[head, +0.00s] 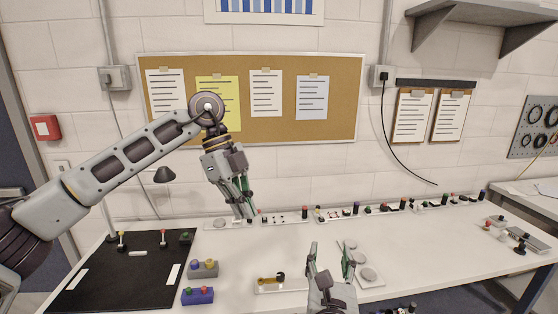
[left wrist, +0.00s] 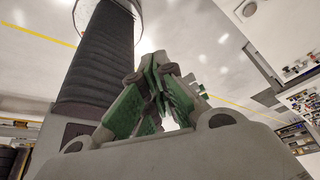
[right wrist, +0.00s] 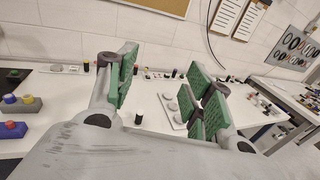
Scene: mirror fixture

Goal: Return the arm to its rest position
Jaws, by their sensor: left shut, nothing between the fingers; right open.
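My left arm reaches in from the left in the head view, bent at a high elbow. My left gripper (head: 246,207) hangs down from it over the back of the white table, with its fingers together and nothing between them. In the left wrist view its green-padded fingers (left wrist: 165,85) meet at the tips. My right gripper (head: 329,252) is low in the middle of the head view, pointing forward over the table. In the right wrist view its green-padded fingers (right wrist: 165,82) are spread wide, with nothing held.
The white table (head: 400,240) carries a black mat (head: 120,285) at left, a grey button box (head: 203,268), a blue button box (head: 197,295), and a plate with a brass-coloured part (head: 271,281). A row of small fixtures lines the back. A corkboard (head: 250,128) hangs on the wall behind.

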